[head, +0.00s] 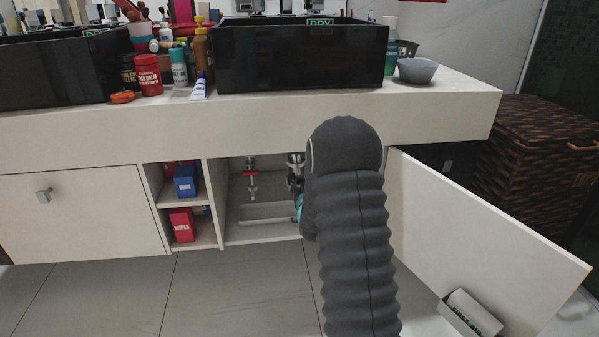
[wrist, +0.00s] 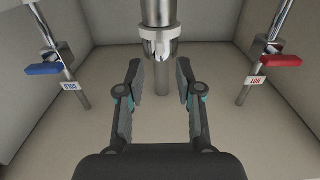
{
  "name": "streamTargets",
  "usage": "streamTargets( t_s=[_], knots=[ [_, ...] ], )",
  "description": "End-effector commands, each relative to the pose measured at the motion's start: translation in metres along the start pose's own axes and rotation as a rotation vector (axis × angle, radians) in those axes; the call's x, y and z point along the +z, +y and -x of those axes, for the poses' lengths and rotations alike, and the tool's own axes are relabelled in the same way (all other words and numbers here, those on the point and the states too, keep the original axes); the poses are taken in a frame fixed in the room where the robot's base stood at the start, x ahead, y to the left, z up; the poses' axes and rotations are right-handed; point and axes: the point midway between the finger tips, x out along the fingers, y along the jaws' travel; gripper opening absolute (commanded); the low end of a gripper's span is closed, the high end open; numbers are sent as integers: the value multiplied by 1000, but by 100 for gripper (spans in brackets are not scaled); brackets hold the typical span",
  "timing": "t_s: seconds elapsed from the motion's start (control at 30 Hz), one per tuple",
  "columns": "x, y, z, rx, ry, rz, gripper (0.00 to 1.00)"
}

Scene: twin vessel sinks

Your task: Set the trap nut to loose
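The chrome drain pipe runs down from the top middle of the wrist view, and a wider collar on it, which looks like the trap nut (wrist: 160,36), sits at the top centre. In the head view part of the chrome trap (head: 295,172) shows inside the open cabinet, just left of my arm. My gripper (wrist: 160,76) is open and empty. Its two fingers point toward the pipe, one on each side of it in the picture, with the nut beyond the fingertips. Whether the nut is tight or loose cannot be told. My arm hides most of the gripper in the head view.
A blue-handled cold valve (wrist: 44,69) and a red-handled hot valve (wrist: 281,61) flank the pipe. The cabinet door (head: 470,235) stands open at right. Shelves with wipes (head: 182,225) are left of the opening.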

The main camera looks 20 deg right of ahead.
Motion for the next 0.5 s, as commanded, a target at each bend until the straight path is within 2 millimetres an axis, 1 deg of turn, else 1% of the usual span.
streamTargets(
  t_s=[0.03, 0.1, 0.2, 0.33, 0.5],
  knots=[
    [0, 0, -9, 0, 2, 0, 35],
    [0, 0, -21, 0, 1, 0, 35],
    [0, 0, -34, 0, 1, 0, 35],
    [0, 0, -45, 0, -1, 0, 35],
    [0, 0, -51, 0, 0, 0, 35]
  ],
)
